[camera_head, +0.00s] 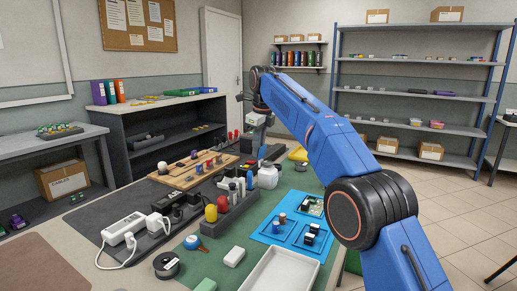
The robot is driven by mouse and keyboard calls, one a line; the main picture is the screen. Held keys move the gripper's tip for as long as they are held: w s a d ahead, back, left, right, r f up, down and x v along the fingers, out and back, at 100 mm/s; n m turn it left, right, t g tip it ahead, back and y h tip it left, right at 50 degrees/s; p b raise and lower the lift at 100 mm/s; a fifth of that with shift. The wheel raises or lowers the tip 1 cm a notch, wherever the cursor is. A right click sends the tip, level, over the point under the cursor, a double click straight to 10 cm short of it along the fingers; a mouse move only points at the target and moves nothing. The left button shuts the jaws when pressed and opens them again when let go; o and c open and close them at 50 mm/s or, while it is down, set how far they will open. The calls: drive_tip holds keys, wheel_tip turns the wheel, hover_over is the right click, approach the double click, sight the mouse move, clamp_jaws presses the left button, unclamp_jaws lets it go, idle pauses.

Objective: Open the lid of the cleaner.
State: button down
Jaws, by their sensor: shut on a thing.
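My blue arm reaches from the right over the bench to its far end. My gripper (262,138) is small there, pointing down, and seems shut on the lid of the cleaner. The cleaner (272,153) appears as a small grey box at the back of the bench, partly hidden by my wrist and by things in front. How far its lid is raised cannot be told at this size.
A grey block with a yellow-capped and a red-capped item, a blue tray (277,238), a white tray (281,270) and a white power strip (123,230) crowd the bench. Shelves (415,97) stand behind; the right floor is clear.

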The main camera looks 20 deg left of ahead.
idle(0.3)
drive_tip(key=c, duration=1.7)
unclamp_jaws()
drive_tip(key=shift+d+y, duration=0.2)
drive_tip(key=shift+y, duration=0.3)
